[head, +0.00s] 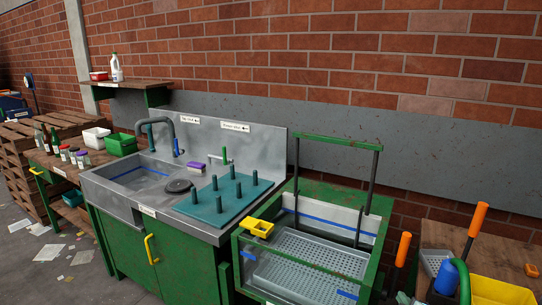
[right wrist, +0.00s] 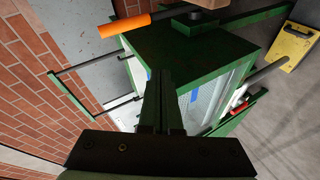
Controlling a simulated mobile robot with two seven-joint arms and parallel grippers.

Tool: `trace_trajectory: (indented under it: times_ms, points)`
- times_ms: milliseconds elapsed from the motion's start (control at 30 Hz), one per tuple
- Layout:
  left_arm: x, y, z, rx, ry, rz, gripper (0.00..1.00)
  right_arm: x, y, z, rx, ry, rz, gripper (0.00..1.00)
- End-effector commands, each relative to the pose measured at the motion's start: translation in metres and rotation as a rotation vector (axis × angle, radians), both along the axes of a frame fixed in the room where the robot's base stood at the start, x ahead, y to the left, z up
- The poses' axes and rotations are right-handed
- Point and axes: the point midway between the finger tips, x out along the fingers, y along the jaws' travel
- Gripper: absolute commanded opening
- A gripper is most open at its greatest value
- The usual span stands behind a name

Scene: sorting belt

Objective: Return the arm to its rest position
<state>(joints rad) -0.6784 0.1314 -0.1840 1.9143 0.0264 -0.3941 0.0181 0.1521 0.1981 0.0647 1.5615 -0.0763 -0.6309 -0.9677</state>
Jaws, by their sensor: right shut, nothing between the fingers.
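My right gripper (right wrist: 162,95) shows in the right wrist view, coming up from the bottom middle. Its two dark fingers lie together, shut with nothing between them. Beyond the fingers is a green-framed washing machine (right wrist: 195,45), seen at a tilt. The same machine stands at the lower middle right in the head view (head: 318,187), its hood frame raised over a perforated tray (head: 310,262). I cannot make out either gripper clearly in the head view. My left gripper is not in view.
An orange-handled lever (head: 475,220) stands at the machine's right, near a yellow bin (head: 500,290). A steel sink counter (head: 150,211) with a teal peg mat (head: 215,213) is on the left. A brick wall (head: 400,60) closes the back. Papers lie on the floor at left.

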Motion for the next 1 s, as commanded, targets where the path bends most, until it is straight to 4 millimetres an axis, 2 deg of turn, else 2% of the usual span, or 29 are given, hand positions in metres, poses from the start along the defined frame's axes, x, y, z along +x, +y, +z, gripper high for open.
trace_trajectory:
  times_ms: [33, 167, 200, 333, 400, 500, 600, 700, 1000]
  points:
    - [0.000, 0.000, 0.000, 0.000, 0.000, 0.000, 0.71, -0.026, 0.019, -0.029, 0.081, 0.023, 0.000, 0.00]
    - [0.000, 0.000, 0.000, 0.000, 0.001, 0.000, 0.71, -0.088, 0.065, -0.080, 0.319, 0.059, -0.030, 0.00]
    - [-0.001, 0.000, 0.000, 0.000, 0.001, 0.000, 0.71, -0.109, 0.080, -0.094, 0.395, 0.075, -0.044, 0.00]
    - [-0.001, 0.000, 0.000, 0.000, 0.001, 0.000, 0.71, -0.179, 0.124, -0.126, 0.646, 0.133, -0.112, 0.00]
    - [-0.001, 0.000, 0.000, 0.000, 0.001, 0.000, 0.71, -0.213, 0.144, -0.136, 0.769, 0.164, -0.159, 0.00]
    - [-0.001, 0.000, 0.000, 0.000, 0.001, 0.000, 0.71, -0.254, 0.167, -0.144, 0.917, 0.204, -0.224, 0.00]
    - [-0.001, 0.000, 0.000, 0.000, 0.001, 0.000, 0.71, -0.279, 0.182, -0.147, 1.015, 0.230, -0.275, 0.00]
    - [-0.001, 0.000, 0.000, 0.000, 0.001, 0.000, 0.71, -0.292, 0.189, -0.147, 1.067, 0.242, -0.304, 0.00]
    - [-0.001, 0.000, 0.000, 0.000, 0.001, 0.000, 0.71, -0.294, 0.190, -0.147, 1.076, 0.244, -0.310, 0.00]
